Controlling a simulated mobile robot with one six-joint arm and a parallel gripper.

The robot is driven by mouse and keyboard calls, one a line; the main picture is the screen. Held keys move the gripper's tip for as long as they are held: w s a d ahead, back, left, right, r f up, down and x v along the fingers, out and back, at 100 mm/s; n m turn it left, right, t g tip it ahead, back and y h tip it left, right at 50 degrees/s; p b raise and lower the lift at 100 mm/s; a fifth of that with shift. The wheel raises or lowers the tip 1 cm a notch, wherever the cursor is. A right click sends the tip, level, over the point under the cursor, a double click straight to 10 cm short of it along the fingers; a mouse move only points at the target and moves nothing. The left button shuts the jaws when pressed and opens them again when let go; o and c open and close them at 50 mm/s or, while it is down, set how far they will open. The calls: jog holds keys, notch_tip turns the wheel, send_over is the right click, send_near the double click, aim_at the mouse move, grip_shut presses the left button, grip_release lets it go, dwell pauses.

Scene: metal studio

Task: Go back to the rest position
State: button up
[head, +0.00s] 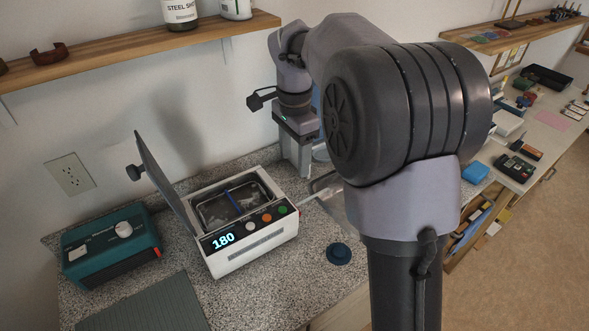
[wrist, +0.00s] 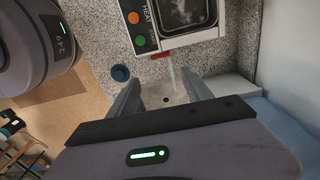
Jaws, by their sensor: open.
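My gripper (head: 304,158) is at the back of the counter, to the right of the white cleaner, and points down. In the wrist view my gripper (wrist: 161,77) has its two fingers apart with nothing between them. Below it is a pale basin (wrist: 158,100) with a dark drain hole. My large arm joint covers much of the middle of the head view and hides part of the counter there.
The white cleaner (head: 262,246) has its lid (head: 162,180) raised and shows 180. A teal device (head: 112,250), a grey ribbed mat (head: 150,307) and a dark blue round piece (head: 339,253) are on the counter. A wooden shelf (head: 130,47) hangs above.

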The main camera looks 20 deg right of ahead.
jog(key=shift+r, duration=0.65)
jog(key=s+a+r+n+t+y+b, duration=0.1)
jog(key=s+a+r+n+t+b, duration=0.25)
jog(key=s, duration=0.85)
jog(key=s+a+f+n+t, duration=0.1)
jog(key=s+a+f+n, duration=0.1)
jog(key=s, duration=0.5)
jog(key=s+a+f+n+t+y, duration=0.1)
jog(key=s+a+f+n, duration=0.1)
jog(key=s+n, duration=0.3)
jog(key=shift+s, duration=0.9)
